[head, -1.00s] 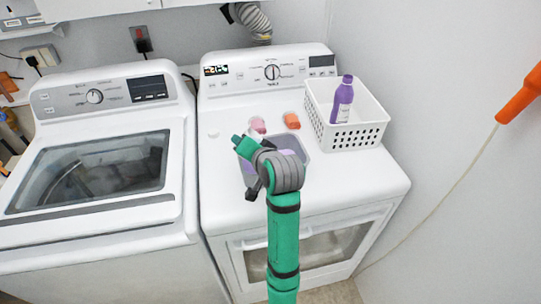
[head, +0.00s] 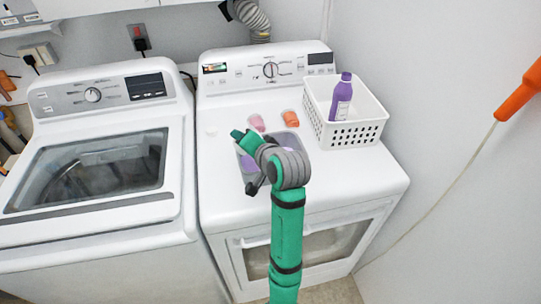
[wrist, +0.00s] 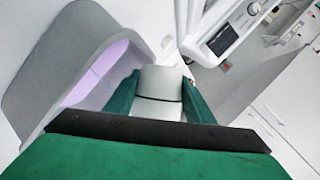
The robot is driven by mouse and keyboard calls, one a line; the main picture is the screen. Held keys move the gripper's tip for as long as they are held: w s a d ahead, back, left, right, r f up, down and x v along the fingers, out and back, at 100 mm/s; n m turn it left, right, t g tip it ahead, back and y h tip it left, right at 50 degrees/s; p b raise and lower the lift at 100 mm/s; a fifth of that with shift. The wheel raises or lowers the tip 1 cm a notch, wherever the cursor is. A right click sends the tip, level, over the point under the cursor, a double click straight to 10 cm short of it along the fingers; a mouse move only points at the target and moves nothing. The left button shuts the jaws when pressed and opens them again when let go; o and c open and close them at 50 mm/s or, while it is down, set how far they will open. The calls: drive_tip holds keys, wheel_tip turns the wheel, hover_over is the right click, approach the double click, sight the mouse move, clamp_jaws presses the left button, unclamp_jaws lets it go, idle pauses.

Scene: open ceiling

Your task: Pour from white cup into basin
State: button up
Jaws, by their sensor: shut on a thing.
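The white cup (wrist: 160,85) is between the green fingers of my gripper (wrist: 158,100) in the wrist view. My gripper is shut on it. In the head view my gripper (head: 240,138) is over the back left part of the basin, and the cup cannot be made out clearly. The grey basin (wrist: 38,60) is beside the cup, to its left in the wrist view, with a purple tint inside. In the head view the basin (head: 240,162) sits on the right-hand machine, partly hidden by my arm. The cup's contents are not visible.
A pink thing (head: 257,122) and an orange thing (head: 291,118) lie behind the basin. A white basket (head: 355,132) with a purple bottle (head: 341,98) stands at the back right. The machine top (head: 345,180) is clear at the front right.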

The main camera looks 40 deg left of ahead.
drive_tip(key=shift+s, duration=0.1)
drive_tip(key=shift+w+r, duration=0.1)
drive_tip(key=shift+w, duration=0.1)
drive_tip(key=shift+s+a, duration=0.1)
drive_tip(key=shift+s, duration=0.05)
drive_tip(key=shift+d, duration=0.2)
drive_tip(key=shift+a, duration=0.15)
drive_tip(key=shift+p, duration=0.35)
drive_tip(key=shift+f+m, duration=0.2)
drive_tip(key=shift+m, duration=0.1)
drive_tip(key=shift+d+f+y+p, duration=0.15)
drive_tip(key=shift+d+y+p, duration=0.1)
drive_tip(key=shift+y+p, duration=0.15)
